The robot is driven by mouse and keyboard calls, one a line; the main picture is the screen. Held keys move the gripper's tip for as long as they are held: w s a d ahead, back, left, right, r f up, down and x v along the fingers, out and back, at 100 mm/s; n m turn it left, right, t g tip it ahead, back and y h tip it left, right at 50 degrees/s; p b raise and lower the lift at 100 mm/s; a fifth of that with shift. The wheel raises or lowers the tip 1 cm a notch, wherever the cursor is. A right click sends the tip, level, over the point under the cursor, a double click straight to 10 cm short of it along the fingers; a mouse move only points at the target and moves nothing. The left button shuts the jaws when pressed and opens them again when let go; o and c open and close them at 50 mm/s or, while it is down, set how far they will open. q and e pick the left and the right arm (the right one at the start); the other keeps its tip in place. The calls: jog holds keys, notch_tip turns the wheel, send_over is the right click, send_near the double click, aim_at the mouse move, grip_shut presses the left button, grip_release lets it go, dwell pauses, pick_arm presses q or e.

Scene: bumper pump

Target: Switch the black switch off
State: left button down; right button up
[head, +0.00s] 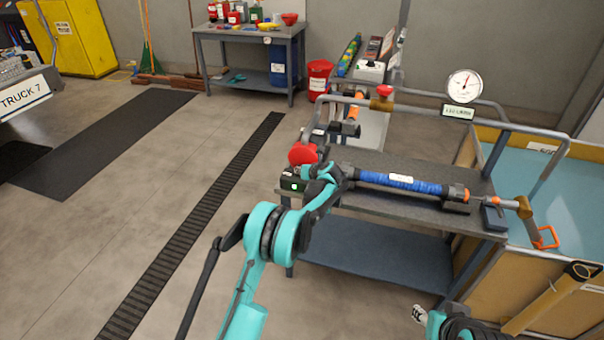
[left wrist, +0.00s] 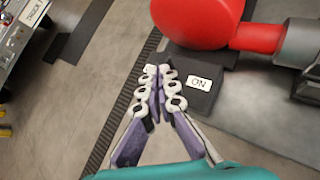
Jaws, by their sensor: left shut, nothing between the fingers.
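The black switch (head: 291,183) is a small dark box with a lit green light, at the left front corner of the grey workbench. In the left wrist view the black switch (left wrist: 190,92) carries a white label reading ON. My left gripper (left wrist: 158,73) is shut and empty, its fingertips beside the left edge of the switch box; I cannot tell whether they touch it. In the head view my left wrist hides most of the fingers, close to the switch.
A red round part (head: 303,154) is close behind the switch; it also shows in the left wrist view (left wrist: 205,20).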

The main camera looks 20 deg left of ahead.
pick_arm(q)
jog(key=shift+w+a+r, duration=0.1)
jog(key=shift+a+r, duration=0.05)
jog(key=shift+a, duration=0.75)
jog(key=shift+r+p, duration=0.5)
jog(key=shift+r, duration=0.3)
